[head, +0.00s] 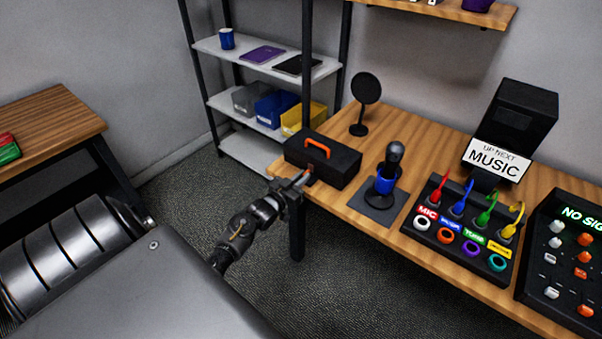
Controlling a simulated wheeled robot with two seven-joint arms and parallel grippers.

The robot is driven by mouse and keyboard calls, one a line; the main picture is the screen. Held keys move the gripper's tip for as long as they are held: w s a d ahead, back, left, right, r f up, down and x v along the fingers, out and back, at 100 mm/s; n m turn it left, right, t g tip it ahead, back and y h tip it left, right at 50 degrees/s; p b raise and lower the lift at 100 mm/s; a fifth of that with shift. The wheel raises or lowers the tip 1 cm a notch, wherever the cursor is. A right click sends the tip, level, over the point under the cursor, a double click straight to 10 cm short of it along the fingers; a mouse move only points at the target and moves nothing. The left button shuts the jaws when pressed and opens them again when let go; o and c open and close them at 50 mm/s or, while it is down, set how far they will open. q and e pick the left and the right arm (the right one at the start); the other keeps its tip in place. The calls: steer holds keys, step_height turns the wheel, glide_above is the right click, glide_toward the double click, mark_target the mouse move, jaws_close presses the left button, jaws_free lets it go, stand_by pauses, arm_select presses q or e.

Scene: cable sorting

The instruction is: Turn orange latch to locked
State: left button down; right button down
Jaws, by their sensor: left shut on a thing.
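A black case (340,165) with an orange carry handle (317,146) stands at the left end of the wooden desk. My left gripper (304,177) is at the front face of the case, low and toward its left side. It is shut on the orange latch (307,172), of which only a small orange-red bit shows between the fingers. The latch's angle and any lock marking are too small and too covered to tell. My right gripper is out of view.
On the desk (434,135), a microphone (388,170) stands on a dark mat right of the case, with a round black disc on a stand (366,89) behind. A cable panel (460,238) and a mixer (570,262) are farther right. Shelves (245,148) stand behind.

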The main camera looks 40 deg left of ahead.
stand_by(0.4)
arm_select(q)
steer(key=c, duration=1.5)
jaws_free()
steer(key=shift+s, duration=0.1)
steer(key=s, duration=1)
steer(key=shift+s+d+b, duration=0.2)
steer(key=shift+s+b, duration=0.1)
steer(key=shift+b, duration=0.05)
